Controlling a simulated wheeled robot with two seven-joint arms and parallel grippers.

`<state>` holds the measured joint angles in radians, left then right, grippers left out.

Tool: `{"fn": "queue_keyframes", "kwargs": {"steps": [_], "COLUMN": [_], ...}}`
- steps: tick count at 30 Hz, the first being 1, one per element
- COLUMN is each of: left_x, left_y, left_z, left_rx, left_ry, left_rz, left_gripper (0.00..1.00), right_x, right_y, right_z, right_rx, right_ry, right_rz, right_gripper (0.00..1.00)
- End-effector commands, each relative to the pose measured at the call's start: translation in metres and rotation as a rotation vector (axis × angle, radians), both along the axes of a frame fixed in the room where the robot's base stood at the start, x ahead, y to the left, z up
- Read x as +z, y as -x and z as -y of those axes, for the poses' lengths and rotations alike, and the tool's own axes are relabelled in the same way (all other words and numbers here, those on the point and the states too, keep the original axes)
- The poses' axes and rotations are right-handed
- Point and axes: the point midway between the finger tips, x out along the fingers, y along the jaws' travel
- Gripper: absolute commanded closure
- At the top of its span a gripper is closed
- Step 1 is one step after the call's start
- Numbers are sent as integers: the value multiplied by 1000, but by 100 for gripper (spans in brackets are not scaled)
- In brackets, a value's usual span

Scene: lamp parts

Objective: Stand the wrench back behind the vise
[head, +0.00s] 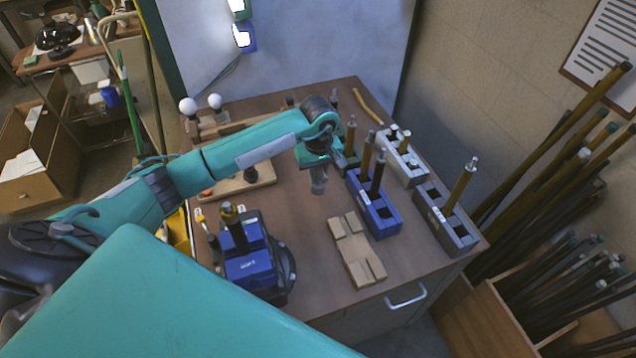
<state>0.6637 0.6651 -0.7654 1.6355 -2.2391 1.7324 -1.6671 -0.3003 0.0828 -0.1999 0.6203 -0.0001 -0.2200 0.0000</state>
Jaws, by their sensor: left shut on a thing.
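The blue vise (258,266) stands at the front left of the table, with a dark rod (238,236) upright at it. My left gripper (318,184) points down over the middle of the table, behind and to the right of the vise. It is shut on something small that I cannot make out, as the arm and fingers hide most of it. I cannot pick out the wrench clearly anywhere. My right gripper is not in view.
Blue (376,212), white (403,163) and grey (446,226) blocks with upright rods stand to the right. A wooden fixture (356,252) lies in front of them. A board (242,183) with parts lies behind the vise. Bare tabletop (308,222) shows below the gripper.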

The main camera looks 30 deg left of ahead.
Motion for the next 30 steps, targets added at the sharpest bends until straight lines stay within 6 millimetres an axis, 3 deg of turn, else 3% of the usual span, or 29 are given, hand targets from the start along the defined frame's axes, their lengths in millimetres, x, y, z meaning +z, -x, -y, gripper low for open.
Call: {"fn": "queue_keyframes", "kwargs": {"steps": [8,15,26,27,30], "left_x": [-21,-54,-60,-60,-59], "left_y": [0,0,-1,-1,0], "left_z": [1,1,0,0,0], "left_rx": [0,0,-1,-1,-1], "left_ry": [3,2,1,1,1], "left_rz": [0,1,2,2,1], "left_gripper": [100,100,100,81,61], "right_x": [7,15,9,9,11], "right_y": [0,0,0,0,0], "right_z": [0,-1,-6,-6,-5], "right_rx": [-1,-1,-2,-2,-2], "right_ry": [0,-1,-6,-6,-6], "right_rz": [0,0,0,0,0], "right_gripper": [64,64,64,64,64]}}
